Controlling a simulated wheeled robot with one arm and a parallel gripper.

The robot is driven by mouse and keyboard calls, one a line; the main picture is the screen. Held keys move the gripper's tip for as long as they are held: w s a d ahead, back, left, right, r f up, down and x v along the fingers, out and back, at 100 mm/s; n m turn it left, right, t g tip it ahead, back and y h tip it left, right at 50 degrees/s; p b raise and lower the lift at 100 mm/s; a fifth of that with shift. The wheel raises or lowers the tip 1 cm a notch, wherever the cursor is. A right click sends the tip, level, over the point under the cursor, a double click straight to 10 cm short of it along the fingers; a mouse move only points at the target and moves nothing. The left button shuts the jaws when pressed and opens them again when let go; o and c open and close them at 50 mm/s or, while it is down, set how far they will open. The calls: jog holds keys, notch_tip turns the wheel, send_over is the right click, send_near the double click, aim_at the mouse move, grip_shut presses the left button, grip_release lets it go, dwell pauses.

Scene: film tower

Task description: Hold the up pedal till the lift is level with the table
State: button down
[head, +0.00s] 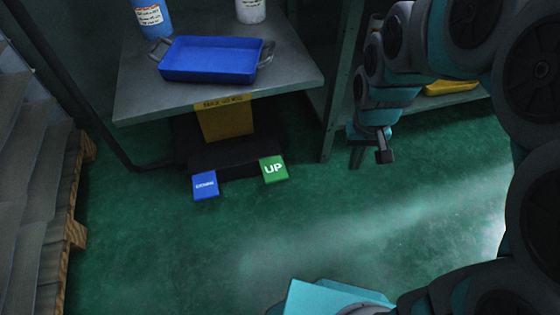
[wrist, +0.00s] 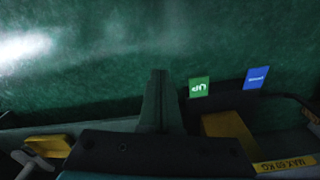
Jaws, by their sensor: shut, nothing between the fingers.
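The green UP pedal (head: 274,169) is on the floor at the front right of the lift's dark base, and it also shows in the wrist view (wrist: 199,88). A blue pedal (head: 205,185) is to its left. The lift's grey platform (head: 140,100) is raised on a yellow column (head: 226,120) and carries a blue tray (head: 210,60) with grey handles. My gripper (head: 383,155) is shut and empty, above the floor to the right of the UP pedal and apart from it. In the wrist view its fingers (wrist: 158,75) point at bare floor beside the pedal. I cannot make out the table for certain.
A blue-and-white bottle (head: 150,18) and a white container (head: 250,10) stand behind the tray. A green shelf frame (head: 340,90) rises right of the lift, with a yellow item (head: 450,87) on its low shelf. A wooden pallet (head: 76,200) is at left. The front floor is clear.

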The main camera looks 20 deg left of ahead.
jog(key=w+a+f+n+b, duration=0.2)
jog(key=w+a+f, duration=0.5)
jog(key=a+f, duration=0.2)
jog(key=n+t+y+b, duration=0.1)
jog(key=t+b, duration=0.1)
send_over(276, 174)
jog(key=s+d, duration=0.1)
jog(key=s, duration=0.1)
jog(key=s+d+x, duration=0.1)
jog(key=s+x, duration=0.1)
jog(key=x, duration=0.8)
jog(key=shift+f, duration=0.45)
jog(key=shift+d+f, duration=0.1)
jog(key=shift+f, duration=0.05)
jog(key=x, duration=0.8)
jog(key=s+b+x, duration=0.1)
jog(key=x, duration=0.3)
jog(key=shift+f, duration=0.5)
jog(key=shift+d+f, duration=0.1)
jog(key=shift+f, duration=0.25)
